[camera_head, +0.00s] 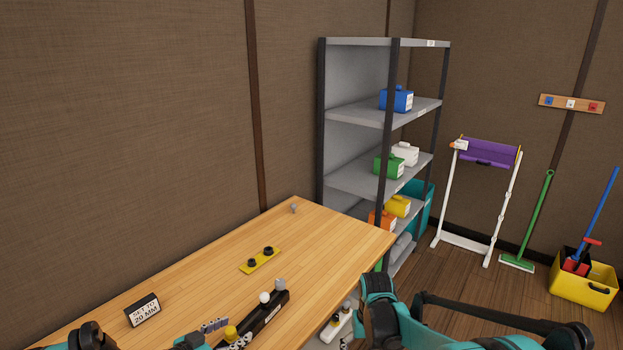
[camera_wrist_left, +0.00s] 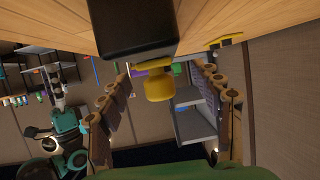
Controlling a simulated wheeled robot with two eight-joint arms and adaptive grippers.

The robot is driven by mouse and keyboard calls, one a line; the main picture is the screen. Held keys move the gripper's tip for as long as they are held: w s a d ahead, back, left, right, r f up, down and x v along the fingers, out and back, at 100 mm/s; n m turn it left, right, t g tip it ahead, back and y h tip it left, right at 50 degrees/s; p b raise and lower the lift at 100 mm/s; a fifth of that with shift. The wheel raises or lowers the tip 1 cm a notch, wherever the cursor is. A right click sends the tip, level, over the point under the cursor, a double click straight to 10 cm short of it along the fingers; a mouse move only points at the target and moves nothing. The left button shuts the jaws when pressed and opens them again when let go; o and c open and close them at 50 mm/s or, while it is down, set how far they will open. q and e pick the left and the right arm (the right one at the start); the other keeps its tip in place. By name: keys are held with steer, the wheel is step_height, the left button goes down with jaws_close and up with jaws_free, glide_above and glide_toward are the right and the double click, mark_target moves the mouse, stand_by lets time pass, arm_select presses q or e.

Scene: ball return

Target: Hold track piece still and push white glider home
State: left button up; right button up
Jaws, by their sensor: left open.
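The black track piece (camera_head: 268,313) lies on the wooden table near its front edge. A white round knob (camera_head: 264,298), which seems to belong to the white glider, sits on it near a grey knob (camera_head: 280,284) at its far end. A yellow knob (camera_head: 231,332) is at its near end. My left gripper (camera_head: 226,333) is open around the yellow knob. In the left wrist view the yellow knob (camera_wrist_left: 158,86) stands between the spread fingers (camera_wrist_left: 165,95), apart from both, below the dark track end (camera_wrist_left: 130,28).
A yellow plate with two black knobs (camera_head: 260,260) and a small sign (camera_head: 143,310) stand on the table (camera_head: 330,235). A shelf (camera_head: 360,115) with coloured boxes is beyond it. A purple stand (camera_head: 487,152) and a yellow bucket (camera_head: 583,288) are at right.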

arm_select(q)
steer(key=shift+s, duration=0.1)
steer(key=o, duration=0.6)
steer(key=shift+c, duration=0.2)
steer(key=shift+a+r, duration=0.1)
steer(key=shift+a, duration=0.05)
